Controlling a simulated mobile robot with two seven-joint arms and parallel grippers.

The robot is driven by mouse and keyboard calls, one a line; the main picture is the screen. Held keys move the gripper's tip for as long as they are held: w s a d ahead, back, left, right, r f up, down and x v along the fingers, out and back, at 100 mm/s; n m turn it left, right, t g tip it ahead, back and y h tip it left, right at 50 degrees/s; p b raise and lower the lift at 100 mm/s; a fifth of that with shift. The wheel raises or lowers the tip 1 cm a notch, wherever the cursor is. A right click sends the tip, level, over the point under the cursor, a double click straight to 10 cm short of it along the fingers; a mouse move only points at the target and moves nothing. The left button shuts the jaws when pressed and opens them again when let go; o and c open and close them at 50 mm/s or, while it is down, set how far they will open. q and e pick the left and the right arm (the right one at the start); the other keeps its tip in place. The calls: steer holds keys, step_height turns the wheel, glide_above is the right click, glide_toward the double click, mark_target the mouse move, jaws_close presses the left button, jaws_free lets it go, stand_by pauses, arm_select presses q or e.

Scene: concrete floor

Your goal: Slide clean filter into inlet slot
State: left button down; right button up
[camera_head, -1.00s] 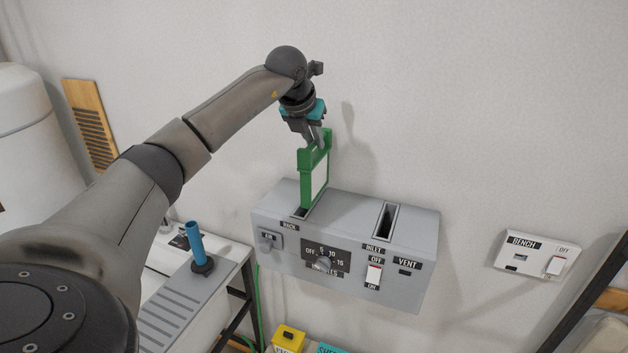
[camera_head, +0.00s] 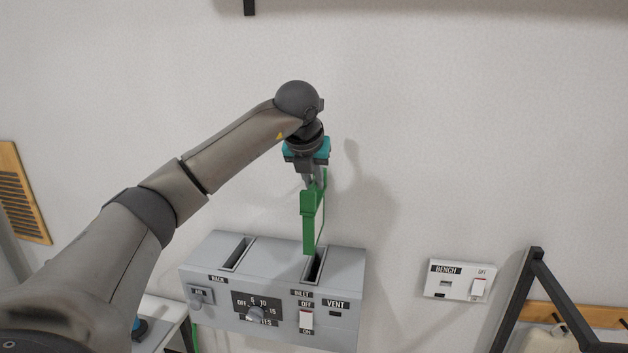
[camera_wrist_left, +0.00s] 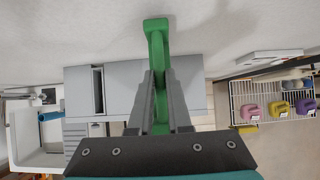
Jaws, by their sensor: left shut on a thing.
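The clean filter (camera_head: 308,222) is a flat panel with a green frame, held upright and seen nearly edge-on in the head view. My left gripper (camera_head: 315,181) is shut on its top edge. In the left wrist view the green frame (camera_wrist_left: 156,45) runs between the two grey fingers. The filter's lower end is at the far end of the inlet slot (camera_head: 315,270), a dark opening in the top of the grey wall box (camera_head: 275,264). I cannot tell whether it has entered. The other slot (camera_head: 236,253), at the left, is empty. My right gripper is out of view.
The box front carries a dial (camera_head: 255,314), an inlet switch (camera_head: 306,320) and a vent label. A white bench switch plate (camera_head: 460,280) is on the wall at the right, beside a dark frame (camera_head: 530,290). The wall above the box is clear.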

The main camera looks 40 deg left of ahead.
mark_target(314, 247)
arm_select(q)
steer(key=shift+f, duration=0.1)
steer(key=shift+f+b, duration=1.05)
steer(key=shift+f, duration=0.15)
steer(key=shift+f+b, duration=1.2)
steer(key=shift+f, duration=0.4)
steer(key=shift+f+b, duration=4.25)
steer(key=shift+f, duration=1.3)
steer(key=c, duration=0.8)
jaws_free()
